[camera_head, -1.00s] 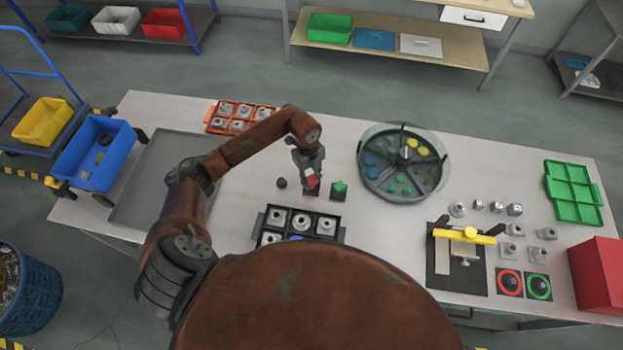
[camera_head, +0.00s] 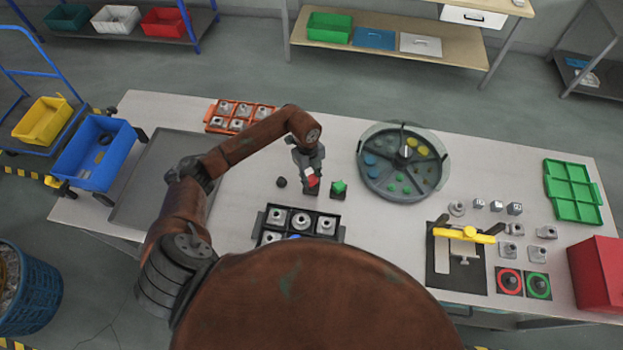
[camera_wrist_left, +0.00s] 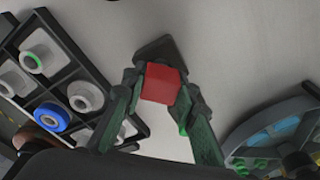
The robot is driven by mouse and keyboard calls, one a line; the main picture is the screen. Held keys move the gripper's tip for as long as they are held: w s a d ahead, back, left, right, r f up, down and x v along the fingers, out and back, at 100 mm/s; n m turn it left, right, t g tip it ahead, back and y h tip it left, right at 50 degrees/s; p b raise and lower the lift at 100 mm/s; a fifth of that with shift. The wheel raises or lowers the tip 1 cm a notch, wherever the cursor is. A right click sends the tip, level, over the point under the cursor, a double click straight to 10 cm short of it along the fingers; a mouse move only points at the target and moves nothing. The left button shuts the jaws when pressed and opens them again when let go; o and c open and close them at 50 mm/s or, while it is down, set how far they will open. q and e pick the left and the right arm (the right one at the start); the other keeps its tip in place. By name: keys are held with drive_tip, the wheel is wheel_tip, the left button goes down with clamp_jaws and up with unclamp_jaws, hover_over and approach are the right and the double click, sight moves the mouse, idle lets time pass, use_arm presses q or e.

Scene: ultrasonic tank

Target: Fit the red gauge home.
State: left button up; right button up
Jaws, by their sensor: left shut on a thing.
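The red gauge (camera_head: 312,181) is a small red block at my left gripper (camera_head: 311,178), over a small dark base (camera_head: 311,191) on the table. In the left wrist view the red gauge (camera_wrist_left: 161,83) sits between the fingertips of my left gripper (camera_wrist_left: 158,92), which is shut on it. The dark base (camera_wrist_left: 158,49) shows just beyond the gauge; I cannot tell whether the gauge is seated in it. A green gauge (camera_head: 338,187) stands on a similar dark base to the right. My right gripper is not in view.
A black tray (camera_head: 343,233) with metal rings lies nearer me. A small dark knob (camera_head: 281,182) is just left of the gripper. A round divided tray (camera_head: 402,197) stands to the right, and a grey mat (camera_head: 140,215) lies left.

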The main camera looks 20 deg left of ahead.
use_arm(q)
drive_tip(key=shift+f+b, duration=0.3)
drive_tip(key=shift+f, duration=0.4)
idle(1.0)
drive_tip(key=o, duration=1.2)
drive_tip(key=shift+o, duration=0.2)
drive_tip(key=r, duration=0.8)
drive_tip(key=a+r, duration=0.1)
drive_tip(key=r, duration=0.3)
drive_tip(key=shift+w+a, duration=0.1)
drive_tip(key=shift+w, duration=0.25)
